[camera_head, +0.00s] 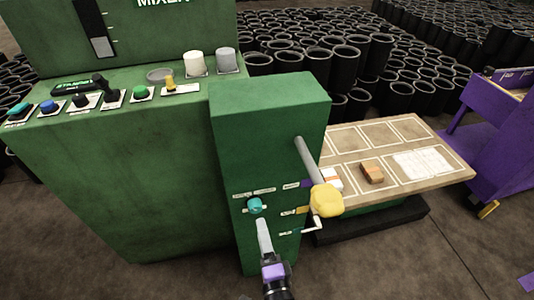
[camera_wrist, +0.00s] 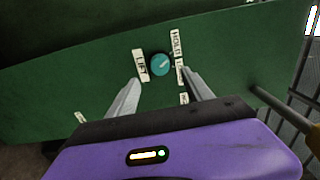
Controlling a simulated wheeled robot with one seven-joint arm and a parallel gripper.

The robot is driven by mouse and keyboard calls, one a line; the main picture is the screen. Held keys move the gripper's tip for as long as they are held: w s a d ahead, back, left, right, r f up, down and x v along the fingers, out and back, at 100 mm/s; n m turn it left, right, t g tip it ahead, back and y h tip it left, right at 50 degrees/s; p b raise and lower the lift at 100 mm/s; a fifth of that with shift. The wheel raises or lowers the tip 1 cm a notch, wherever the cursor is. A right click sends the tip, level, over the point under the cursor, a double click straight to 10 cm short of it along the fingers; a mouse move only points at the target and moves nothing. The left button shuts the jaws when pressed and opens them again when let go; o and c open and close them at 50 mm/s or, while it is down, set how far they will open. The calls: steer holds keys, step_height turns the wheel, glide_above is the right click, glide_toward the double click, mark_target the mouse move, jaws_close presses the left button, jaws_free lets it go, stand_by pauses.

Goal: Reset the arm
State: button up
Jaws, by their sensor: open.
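My gripper (camera_head: 264,236) is in front of the green cabinet's narrow front panel, just below a teal rotary knob (camera_head: 255,205). In the wrist view, my gripper (camera_wrist: 160,92) shows two grey fingers spread apart, with nothing between the tips. The teal knob (camera_wrist: 160,64) lies just beyond and between the fingertips, between labels, one reading "LIFT". I cannot tell whether the fingers touch the panel.
A lever with a yellow knob (camera_head: 326,200) sticks out to the right of the panel. A wooden table (camera_head: 440,172) holds an orange-brown block (camera_head: 371,171). A purple cart (camera_head: 498,125) stands at right. Many black sleeves (camera_head: 315,66) fill the back.

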steer(key=s+d+r+n+g+h+p, duration=0.1)
steer(key=s+d+r+n+p, duration=0.2)
steer(key=s, duration=0.8)
steer(key=s+d+r+n+h+p, duration=0.2)
steer(key=s+d+r+n, duration=0.4)
steer(key=s+d+r, duration=0.5)
steer(key=s+d+r+n+g+h+p, duration=0.1)
steer(key=s+d+r+n+p, duration=0.3)
steer(key=s+d+r, duration=0.5)
steer(key=shift+s+r+n+g+h, duration=0.3)
steer(key=shift+s+r+n+h, duration=0.2)
steer(key=shift+s+n, duration=0.45)
